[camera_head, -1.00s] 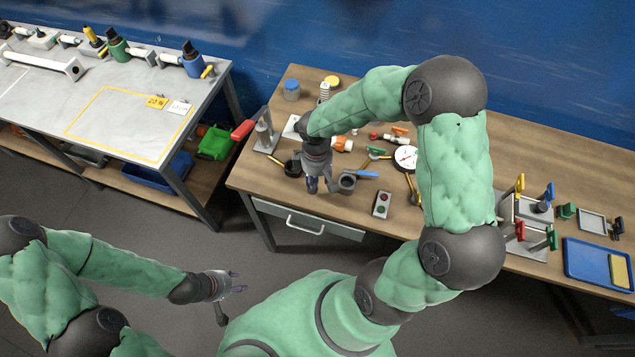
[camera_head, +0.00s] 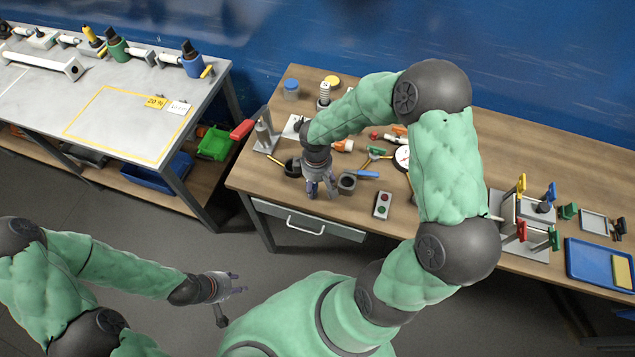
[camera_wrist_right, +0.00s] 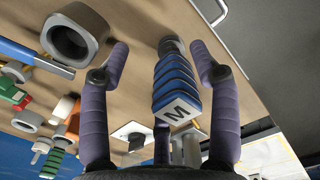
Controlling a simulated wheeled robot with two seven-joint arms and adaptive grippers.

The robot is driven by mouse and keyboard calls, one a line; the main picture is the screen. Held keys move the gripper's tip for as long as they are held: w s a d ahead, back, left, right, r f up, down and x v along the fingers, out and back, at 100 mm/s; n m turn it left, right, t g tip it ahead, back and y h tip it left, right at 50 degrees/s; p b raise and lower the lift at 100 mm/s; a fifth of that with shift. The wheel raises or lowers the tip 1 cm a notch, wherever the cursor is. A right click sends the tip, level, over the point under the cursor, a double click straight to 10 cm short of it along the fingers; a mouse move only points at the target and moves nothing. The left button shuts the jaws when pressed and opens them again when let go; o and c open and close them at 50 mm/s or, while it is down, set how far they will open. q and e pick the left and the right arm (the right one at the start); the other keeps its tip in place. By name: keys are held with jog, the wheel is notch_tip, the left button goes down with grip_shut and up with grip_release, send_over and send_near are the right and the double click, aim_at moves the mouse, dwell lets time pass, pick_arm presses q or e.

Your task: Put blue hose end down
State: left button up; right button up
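The blue hose end (camera_wrist_right: 176,80) shows in the right wrist view as a ribbed blue piece with a dark metal tip and a white face marked M. It lies between the spread purple fingers of my right gripper (camera_wrist_right: 160,72), with gaps on both sides. In the head view my right gripper (camera_head: 320,193) is open, low over the front left of the wooden table (camera_head: 410,222); I cannot make out the hose end there. My left gripper (camera_head: 238,283) is open and empty, away from both tables.
A grey ring-shaped part (camera_head: 347,183) with a blue handle (camera_head: 367,174) beside it is close right of my right gripper. A dark round pan (camera_head: 292,167) is close left. A box with red and green buttons (camera_head: 382,205) stands further right. The table's front edge is near.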

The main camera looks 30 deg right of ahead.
jog(key=shift+r, duration=0.15)
notch_tip(320, 180, up, 12)
jog(key=shift+w+a+f+p, duration=0.15)
jog(key=shift+p, duration=0.95)
jog(key=s+a+f+m+y, duration=0.2)
jog(key=s+a+f+m, duration=0.2)
jog(key=a+f, duration=0.3)
jog(key=s+a+f+m+y, duration=0.2)
jog(key=s+a+f, duration=0.4)
jog(key=f, duration=1)
jog(key=a+m, duration=0.1)
jog(key=a, duration=0.1)
jog(key=shift+s+a+f+m+t, duration=0.3)
jog(key=shift+s+m+t, duration=0.05)
jog(key=shift+m+t, duration=0.05)
notch_tip(320, 180, down, 10)
jog(key=b, duration=1)
jog(key=shift+f, duration=0.1)
